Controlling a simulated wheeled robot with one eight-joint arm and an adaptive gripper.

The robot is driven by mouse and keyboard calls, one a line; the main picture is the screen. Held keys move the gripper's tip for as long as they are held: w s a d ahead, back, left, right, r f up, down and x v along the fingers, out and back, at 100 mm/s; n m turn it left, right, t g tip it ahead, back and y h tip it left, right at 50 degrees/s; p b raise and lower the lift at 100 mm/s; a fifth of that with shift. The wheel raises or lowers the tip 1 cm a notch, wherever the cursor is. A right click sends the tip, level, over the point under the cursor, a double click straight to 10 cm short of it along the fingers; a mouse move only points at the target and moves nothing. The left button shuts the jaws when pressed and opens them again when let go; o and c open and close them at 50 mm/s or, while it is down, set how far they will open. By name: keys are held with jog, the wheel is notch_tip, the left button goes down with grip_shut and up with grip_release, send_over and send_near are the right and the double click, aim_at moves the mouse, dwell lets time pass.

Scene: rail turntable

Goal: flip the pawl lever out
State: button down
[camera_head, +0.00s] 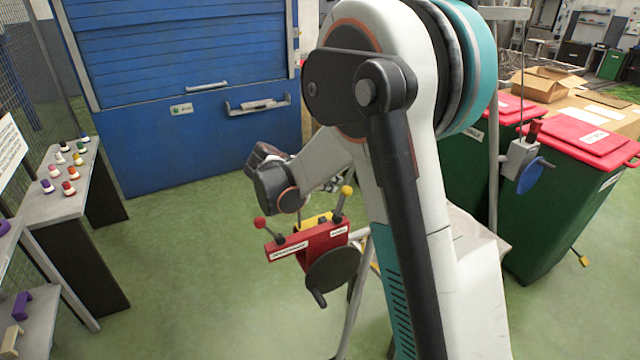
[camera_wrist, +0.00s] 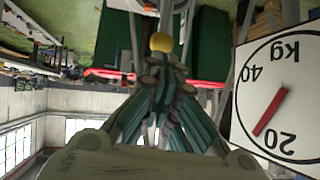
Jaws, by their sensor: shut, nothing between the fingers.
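A red control box (camera_head: 309,243) with two white labels, too small to read, stands at the centre of the head view. A lever with a red knob (camera_head: 260,222) rises from its left end. A lever with a yellow knob (camera_head: 346,190) rises from its right end. I cannot tell from the labels which is the pawl lever. In the wrist view my gripper (camera_wrist: 162,62) is shut and empty. A yellow knob (camera_wrist: 161,42) shows just beyond its fingertips; contact cannot be told. In the head view my arm hides most of the gripper.
A black crank disc (camera_head: 333,275) hangs below the red box. A white kg dial (camera_wrist: 280,95) stands close on the right in the wrist view. Green bins (camera_head: 555,200) stand at the right, a bench of knobs (camera_head: 62,195) at the left. Green floor between is clear.

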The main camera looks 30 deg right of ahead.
aim_at(349, 188)
jog(key=b+x, duration=0.1)
jog(key=x, duration=0.3)
jog(key=shift+r, duration=0.1)
jog(key=d, duration=0.1)
jog(key=d+y+p, duration=0.1)
jog(key=d, duration=0.1)
jog(key=shift+w+d+f, duration=0.1)
jog(key=shift+d+f, duration=0.1)
jog(key=shift+f, duration=0.05)
dwell(0.5)
